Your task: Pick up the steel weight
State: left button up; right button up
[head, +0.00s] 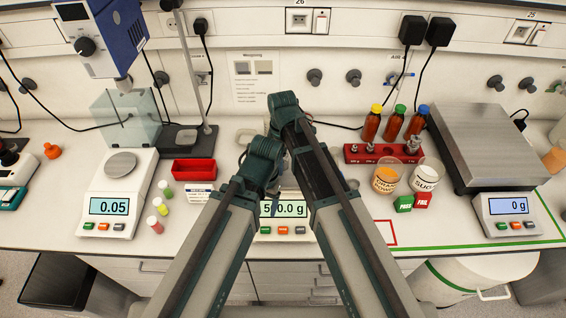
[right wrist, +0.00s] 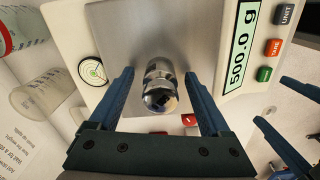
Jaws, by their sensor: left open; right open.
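A shiny steel weight (right wrist: 161,92) stands on the metal pan (right wrist: 130,38) of the middle scale in the right wrist view. My right gripper (right wrist: 160,74) is open, with one blue finger on each side of the weight; I see small gaps, so it is not clamped. The scale display (right wrist: 240,50) reads 500.0 g. In the head view my arms hide the weight and most of the pan; part of the display (head: 286,209) shows. My left gripper (head: 273,186) is mostly hidden under its wrist there. Its open fingers (right wrist: 272,99) show at the right edge of the right wrist view.
A left scale (head: 105,188), red tray (head: 194,171) and large right scale (head: 484,140) flank the middle.

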grip_shut()
jog(key=shift+r, duration=0.1)
dwell(0.5)
jog(key=shift+r+p, duration=0.7)
jog(key=shift+p, duration=0.1)
notch_tip(320, 180, up, 3)
jog(key=p, duration=0.2)
jog(key=shift+f+p, duration=0.1)
jog(key=shift+p, duration=0.25)
pick_arm(q)
notch_tip(320, 180, up, 5)
jog(key=shift+p, duration=0.35)
pick_arm(e)
jog(key=s+d, duration=0.2)
jog(key=s, duration=0.5)
jog(key=s+d, duration=0.3)
jog(key=s, duration=0.5)
jog(key=shift+r, duration=0.35)
pick_arm(q)
jog(key=shift+f, duration=0.1)
pick_arm(e)
jog(key=shift+s+f, duration=0.1)
jog(key=shift+s, duration=0.05)
